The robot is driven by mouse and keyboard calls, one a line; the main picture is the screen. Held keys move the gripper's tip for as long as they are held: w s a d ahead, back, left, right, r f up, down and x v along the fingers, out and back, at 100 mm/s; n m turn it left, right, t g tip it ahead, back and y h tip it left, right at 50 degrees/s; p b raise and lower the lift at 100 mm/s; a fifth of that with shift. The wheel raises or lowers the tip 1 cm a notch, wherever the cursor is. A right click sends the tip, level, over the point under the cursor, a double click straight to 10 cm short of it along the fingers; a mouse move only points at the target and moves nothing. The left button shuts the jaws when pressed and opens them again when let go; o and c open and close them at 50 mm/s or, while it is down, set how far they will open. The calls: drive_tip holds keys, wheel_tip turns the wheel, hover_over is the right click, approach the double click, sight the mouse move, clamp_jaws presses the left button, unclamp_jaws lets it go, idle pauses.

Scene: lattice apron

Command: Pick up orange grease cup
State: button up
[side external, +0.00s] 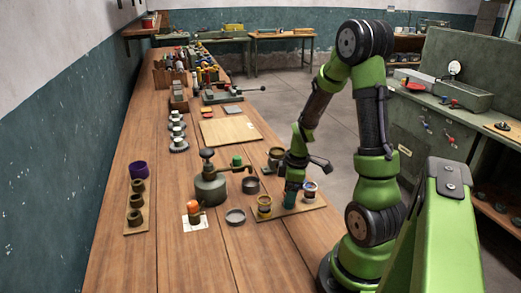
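A small orange object (194,209), dark around its base, stands on a white paper square (188,224) left of the middle of the bench. It is the clearest orange item, but it is too small to tell whether it is the grease cup. My gripper (292,193) points down over a board (290,212) at the bench's right side, well right of the orange object. A yellow-banded cup (264,207) is left of my gripper, and a pale cup with a blue rim (310,192) is right of it. My fingertips are too small and dark to read.
A grey dish (235,216) lies nearby. A holder with dark cups (136,214) is at left. The front of the wooden bench (220,266) is clear.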

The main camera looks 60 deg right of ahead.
drive_tip(key=c, duration=1)
drive_tip(key=shift+r, duration=0.1)
